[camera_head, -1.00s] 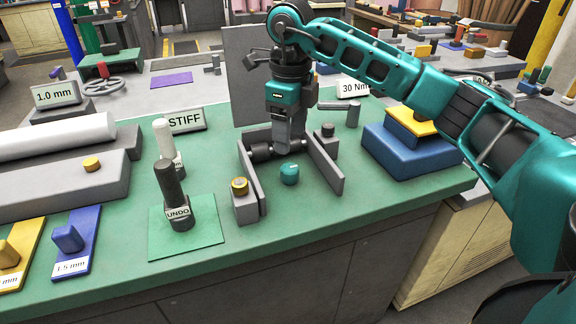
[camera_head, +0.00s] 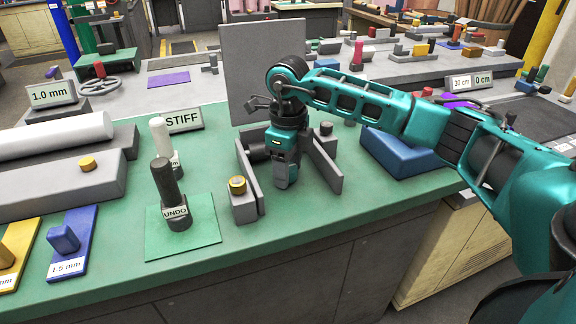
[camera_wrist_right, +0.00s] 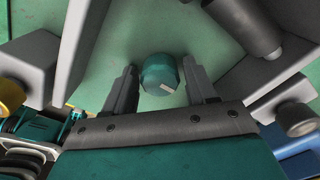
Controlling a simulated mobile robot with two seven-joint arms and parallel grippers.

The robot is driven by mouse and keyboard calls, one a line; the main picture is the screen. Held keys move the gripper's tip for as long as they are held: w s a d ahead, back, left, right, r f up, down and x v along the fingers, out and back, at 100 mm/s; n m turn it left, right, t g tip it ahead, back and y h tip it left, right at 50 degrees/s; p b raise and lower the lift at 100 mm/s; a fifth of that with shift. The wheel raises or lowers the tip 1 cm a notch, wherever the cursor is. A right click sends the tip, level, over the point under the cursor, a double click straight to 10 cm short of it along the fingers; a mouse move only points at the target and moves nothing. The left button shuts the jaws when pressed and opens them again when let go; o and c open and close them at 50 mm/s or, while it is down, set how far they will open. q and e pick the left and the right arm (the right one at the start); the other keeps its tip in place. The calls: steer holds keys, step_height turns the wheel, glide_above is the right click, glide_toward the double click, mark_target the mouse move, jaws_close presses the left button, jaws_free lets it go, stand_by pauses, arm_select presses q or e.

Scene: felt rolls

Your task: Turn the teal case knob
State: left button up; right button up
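The teal knob (camera_wrist_right: 160,75) shows in the right wrist view as a short round cap with a pale mark on its face. My right gripper (camera_wrist_right: 159,68) is open, with one finger on each side of the knob and a visible gap on both sides. In the head view my right gripper (camera_head: 284,182) points down between two grey upright plates, and it hides the knob there. My left gripper is not in view.
Grey plates (camera_head: 325,165) stand close on both sides of my right gripper. A grey block with a gold knob (camera_head: 238,185) is just left. A dark UNDO handle (camera_head: 166,190) stands further left, and a blue block (camera_head: 400,152) lies right.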

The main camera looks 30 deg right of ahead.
steer(key=c, duration=0.8)
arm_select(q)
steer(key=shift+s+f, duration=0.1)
arm_select(e)
steer(key=shift+r+m+p, duration=0.1)
steer(key=shift+m+p, duration=0.2)
steer(key=shift+m, duration=0.4)
steer(key=shift+m+p, duration=0.35)
steer(key=shift+m, duration=1.45)
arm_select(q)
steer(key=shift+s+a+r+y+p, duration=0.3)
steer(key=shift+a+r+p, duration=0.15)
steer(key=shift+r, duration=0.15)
arm_select(e)
steer(key=shift+m, duration=0.9)
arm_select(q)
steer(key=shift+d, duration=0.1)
